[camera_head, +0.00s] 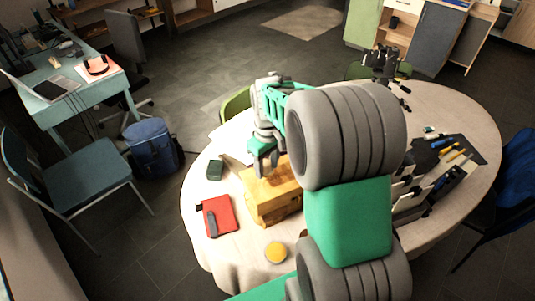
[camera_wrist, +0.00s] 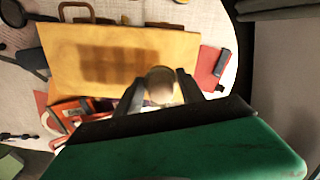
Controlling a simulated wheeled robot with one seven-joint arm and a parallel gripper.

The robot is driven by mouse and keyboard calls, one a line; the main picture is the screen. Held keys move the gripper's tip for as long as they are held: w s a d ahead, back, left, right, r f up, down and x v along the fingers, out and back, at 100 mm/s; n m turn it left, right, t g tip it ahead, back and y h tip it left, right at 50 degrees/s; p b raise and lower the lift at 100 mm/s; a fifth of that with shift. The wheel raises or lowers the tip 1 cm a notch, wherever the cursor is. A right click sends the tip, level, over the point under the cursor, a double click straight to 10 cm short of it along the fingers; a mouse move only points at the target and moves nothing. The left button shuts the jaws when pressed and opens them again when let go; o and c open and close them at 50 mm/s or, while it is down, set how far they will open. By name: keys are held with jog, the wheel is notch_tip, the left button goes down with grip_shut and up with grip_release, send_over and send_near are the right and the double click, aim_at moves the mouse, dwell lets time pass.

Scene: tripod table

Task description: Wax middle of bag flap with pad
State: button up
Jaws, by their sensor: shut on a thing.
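The tan bag (camera_head: 272,200) stands on the round table, and its smooth yellow-tan flap (camera_wrist: 60,60) fills much of the wrist view. A darker brown patch (camera_wrist: 120,65) of blocky squares covers the middle of the flap. My gripper (camera_head: 264,160) is over the bag in the head view. In the wrist view its two dark fingers are shut on a small round pad (camera_wrist: 160,85), pale brown on top. The pad is over the flap's near edge, right of the dark patch. I cannot tell whether it touches the flap. My arm hides part of the bag in the head view.
A red notebook (camera_head: 219,216) with a dark object on it lies left of the bag. A round yellow-topped tin (camera_head: 276,252) sits in front. Tools and a dark rack (camera_head: 446,160) occupy the table's right side.

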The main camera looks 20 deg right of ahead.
jog(key=shift+r+p, duration=1.2)
jog(key=shift+r, duration=0.85)
